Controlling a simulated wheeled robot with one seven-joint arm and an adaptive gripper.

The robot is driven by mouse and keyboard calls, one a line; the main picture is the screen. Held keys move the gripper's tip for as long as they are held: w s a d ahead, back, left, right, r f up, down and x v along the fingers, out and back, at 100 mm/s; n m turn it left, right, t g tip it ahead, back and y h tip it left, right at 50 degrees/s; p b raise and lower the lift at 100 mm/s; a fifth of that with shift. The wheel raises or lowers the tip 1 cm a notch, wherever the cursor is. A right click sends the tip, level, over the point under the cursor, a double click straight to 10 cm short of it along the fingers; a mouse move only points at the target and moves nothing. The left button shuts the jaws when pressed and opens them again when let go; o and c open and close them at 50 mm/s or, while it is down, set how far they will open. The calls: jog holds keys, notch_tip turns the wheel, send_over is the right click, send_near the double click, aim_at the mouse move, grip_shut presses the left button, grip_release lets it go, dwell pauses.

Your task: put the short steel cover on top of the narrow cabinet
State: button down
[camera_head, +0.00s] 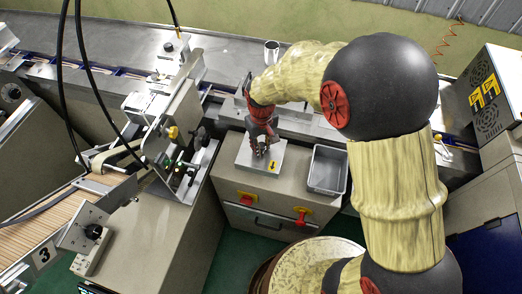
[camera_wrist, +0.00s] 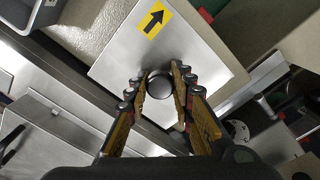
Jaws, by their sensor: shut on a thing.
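The short steel cover (camera_head: 246,158) is a flat square plate with a yellow arrow label and a dark round knob. It is at the top of the narrow cabinet (camera_head: 230,172), towards its left and middle. I cannot tell whether it rests on the top or hangs just above it. My gripper (camera_head: 262,147) points down at the cover's middle. In the wrist view, the fingers of my gripper (camera_wrist: 161,82) are on both sides of the knob (camera_wrist: 159,87) and shut on it. The plate (camera_wrist: 205,55) fills the upper middle there.
A grey open bin (camera_head: 327,169) stands right of the cover. A machine (camera_head: 175,125) stands close on the left. A conveyor (camera_head: 125,50) runs behind, with a metal cup (camera_head: 271,50).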

jog(key=shift+w+a+f, duration=0.1)
jog(key=shift+w+f, duration=0.35)
jog(key=shift+f, duration=0.1)
jog(key=shift+f+b, duration=0.3)
jog(key=shift+f, duration=1)
jog(key=shift+f, duration=0.15)
jog(key=c, duration=1.6)
grip_release()
jog(key=shift+o, duration=0.3)
notch_tip(320, 180, up, 12)
jog(key=shift+s+r+p, duration=0.15)
jog(key=shift+p, duration=0.65)
